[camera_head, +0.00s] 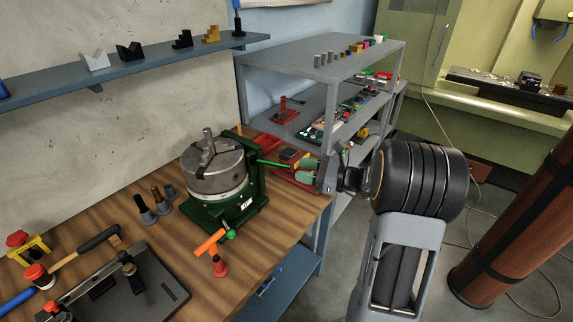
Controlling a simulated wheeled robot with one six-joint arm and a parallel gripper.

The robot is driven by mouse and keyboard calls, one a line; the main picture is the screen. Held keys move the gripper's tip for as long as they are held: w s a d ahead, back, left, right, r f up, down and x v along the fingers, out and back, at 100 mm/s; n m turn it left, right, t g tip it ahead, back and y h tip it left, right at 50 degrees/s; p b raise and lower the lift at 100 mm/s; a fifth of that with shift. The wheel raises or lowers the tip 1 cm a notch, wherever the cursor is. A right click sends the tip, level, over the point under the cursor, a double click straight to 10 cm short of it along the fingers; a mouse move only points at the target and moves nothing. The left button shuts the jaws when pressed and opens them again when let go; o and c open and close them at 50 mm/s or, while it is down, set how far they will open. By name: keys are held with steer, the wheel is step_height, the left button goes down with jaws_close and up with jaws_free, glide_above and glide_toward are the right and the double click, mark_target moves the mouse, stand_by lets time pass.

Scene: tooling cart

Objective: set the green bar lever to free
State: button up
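The green bar lever (273,163) is a thin bright green bar. It sticks out to the right from the dark green base of a rotary chuck fixture (232,208) on the wooden bench, sloping slightly down. My gripper (300,170) reaches in from the right, its two greenish fingertips apart near the free end of the bar. The tip of the bar appears to lie close to the gap between the fingers; I cannot tell whether they touch. The steel three-jaw chuck (213,165) sits on top of the fixture.
An orange-handled lever (209,242) and a red post (220,266) stand in front of the fixture. Dark tool holders (146,215) stand to its left. Red items (294,177) lie below my gripper. A grey shelf rack (315,70) stands behind.

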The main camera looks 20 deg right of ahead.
mark_target(286, 166)
steer(key=shift+p+x, duration=0.35)
steer(key=shift+x, duration=2.5)
jaws_close()
